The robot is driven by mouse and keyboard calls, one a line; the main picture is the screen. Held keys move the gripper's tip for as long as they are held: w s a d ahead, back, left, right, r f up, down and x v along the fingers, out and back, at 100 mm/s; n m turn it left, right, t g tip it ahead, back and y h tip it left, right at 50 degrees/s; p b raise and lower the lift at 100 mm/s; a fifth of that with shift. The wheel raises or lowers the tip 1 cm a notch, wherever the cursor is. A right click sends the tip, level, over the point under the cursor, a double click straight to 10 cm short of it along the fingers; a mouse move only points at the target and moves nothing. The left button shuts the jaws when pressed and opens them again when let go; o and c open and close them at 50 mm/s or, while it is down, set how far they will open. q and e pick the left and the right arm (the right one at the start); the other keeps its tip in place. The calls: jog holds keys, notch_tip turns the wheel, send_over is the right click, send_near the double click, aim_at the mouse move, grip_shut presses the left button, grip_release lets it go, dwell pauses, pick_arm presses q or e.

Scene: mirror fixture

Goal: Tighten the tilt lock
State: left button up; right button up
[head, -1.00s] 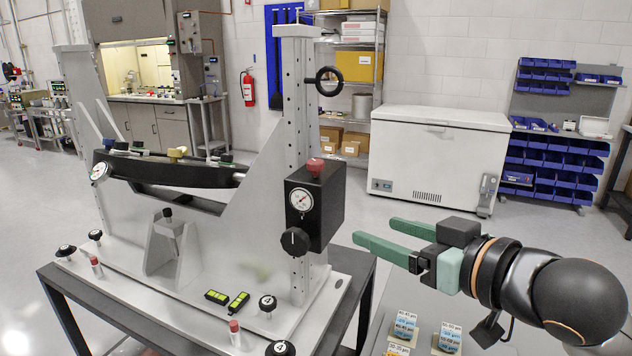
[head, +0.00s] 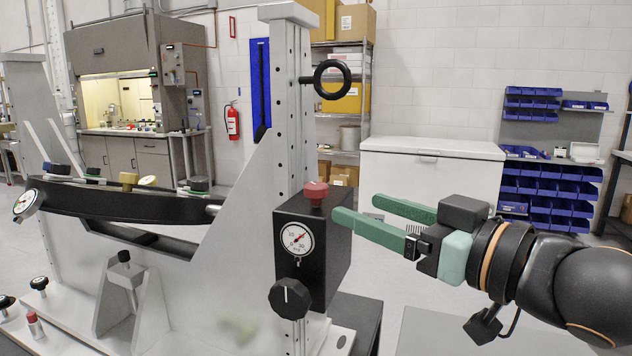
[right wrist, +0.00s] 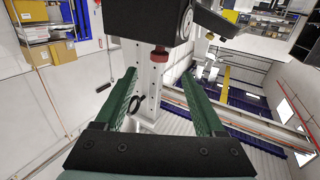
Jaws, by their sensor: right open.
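The mirror fixture (head: 235,215) fills the left and middle of the head view. On its upright post (head: 287,110) sits a black box with a dial gauge (head: 296,239), a black front knob (head: 289,298) and a red knob on top (head: 317,192). I cannot tell which knob is the tilt lock. My right gripper (head: 358,208) is open and empty, just right of the red knob, with its green fingers pointing left. In the right wrist view, the red knob (right wrist: 157,57) shows ahead, between the line of the two fingers. My left gripper is not in view.
A black ring handle (head: 331,79) sticks out from the post above the red knob. The curved black mirror cradle (head: 110,204) is at the left. A white chest freezer (head: 430,160) and blue bins (head: 545,190) stand behind. Space above the right gripper looks clear.

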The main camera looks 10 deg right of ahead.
aim_at(324, 193)
jog(key=p+x, duration=0.1)
jog(key=p, duration=0.1)
jog(key=p+x, duration=0.1)
jog(key=p, duration=0.2)
jog(key=shift+w+a+r+p, duration=0.15)
jog(key=shift+w+r+p, duration=0.1)
jog(key=shift+w+p, duration=0.05)
jog(key=x, duration=0.6)
jog(key=shift+w+f, duration=0.1)
jog(key=shift+f, duration=0.05)
jog(key=shift+w+a, duration=0.3)
jog(key=shift+w, duration=0.3)
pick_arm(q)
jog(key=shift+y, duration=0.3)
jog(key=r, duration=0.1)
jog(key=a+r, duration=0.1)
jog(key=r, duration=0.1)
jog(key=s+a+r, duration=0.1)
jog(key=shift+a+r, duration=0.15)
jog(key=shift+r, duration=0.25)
pick_arm(e)
jog(key=shift+c, duration=0.3)
grip_shut()
